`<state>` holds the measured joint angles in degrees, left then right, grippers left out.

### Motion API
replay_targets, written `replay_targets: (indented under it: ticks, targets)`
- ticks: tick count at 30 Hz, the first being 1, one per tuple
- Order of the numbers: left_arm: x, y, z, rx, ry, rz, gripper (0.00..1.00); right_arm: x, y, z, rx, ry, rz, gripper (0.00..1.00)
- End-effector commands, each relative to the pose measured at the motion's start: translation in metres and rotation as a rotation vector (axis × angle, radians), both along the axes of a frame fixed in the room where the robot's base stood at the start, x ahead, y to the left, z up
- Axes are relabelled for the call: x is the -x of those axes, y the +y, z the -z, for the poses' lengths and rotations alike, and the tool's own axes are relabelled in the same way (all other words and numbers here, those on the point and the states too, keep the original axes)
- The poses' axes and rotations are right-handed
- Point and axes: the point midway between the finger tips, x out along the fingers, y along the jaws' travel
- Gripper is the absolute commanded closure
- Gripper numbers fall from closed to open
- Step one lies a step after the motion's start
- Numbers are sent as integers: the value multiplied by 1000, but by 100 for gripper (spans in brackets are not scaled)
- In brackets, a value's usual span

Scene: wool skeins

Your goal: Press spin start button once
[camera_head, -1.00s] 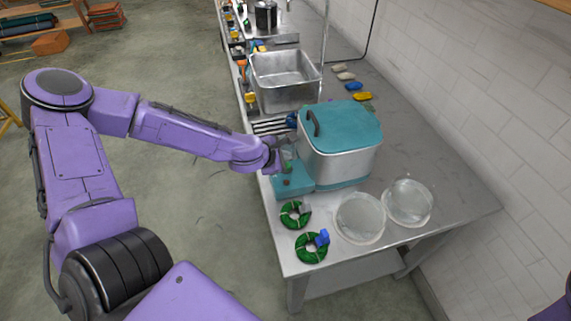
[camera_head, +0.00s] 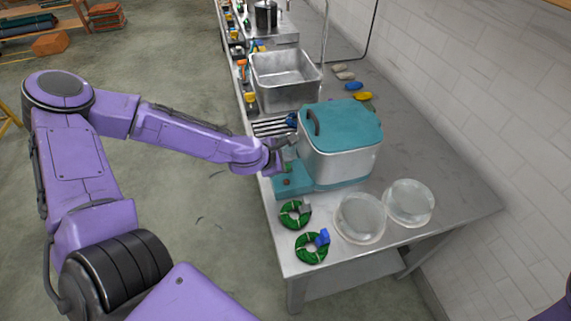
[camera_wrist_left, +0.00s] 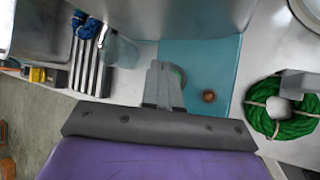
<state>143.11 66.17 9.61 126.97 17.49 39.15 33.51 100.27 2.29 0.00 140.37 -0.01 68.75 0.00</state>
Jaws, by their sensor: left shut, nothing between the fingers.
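The spinner (camera_head: 341,145) has a metal body and a teal lid, and stands on the steel bench. A low teal ledge (camera_head: 293,184) juts from its left side; the ledge also shows in the left wrist view (camera_wrist_left: 205,60). A round reddish-brown button (camera_wrist_left: 209,96) sits on the ledge. A green round part (camera_wrist_left: 181,76) shows beside my fingers, partly hidden by them. My left gripper (camera_head: 288,146) is shut and empty over the ledge; its fingers also show in the left wrist view (camera_wrist_left: 162,68). I cannot tell whether they touch the green part. My right gripper is out of view.
Two green skeins (camera_head: 311,248) with tags lie in front of the ledge, near two clear round bowls (camera_head: 360,218). A metal basin (camera_head: 285,80) and a slotted rack (camera_head: 272,127) are behind. A tiled wall bounds the right.

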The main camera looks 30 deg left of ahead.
Motion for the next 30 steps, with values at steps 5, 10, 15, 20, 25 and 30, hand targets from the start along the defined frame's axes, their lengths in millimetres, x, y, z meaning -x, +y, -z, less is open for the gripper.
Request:
replay_targets:
  ticks: [5,10,15,20,25,30]
  targets:
    - [0,0,1,0,0,0,100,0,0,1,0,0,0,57]
    - [0,0,3,0,0,0,100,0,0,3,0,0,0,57]
    - [0,0,5,0,0,0,100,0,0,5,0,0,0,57]
    - [0,0,7,0,0,0,100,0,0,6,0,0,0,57]
    - [0,0,9,0,0,0,100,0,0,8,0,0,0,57]
    - [0,0,12,0,0,0,100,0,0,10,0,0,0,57]
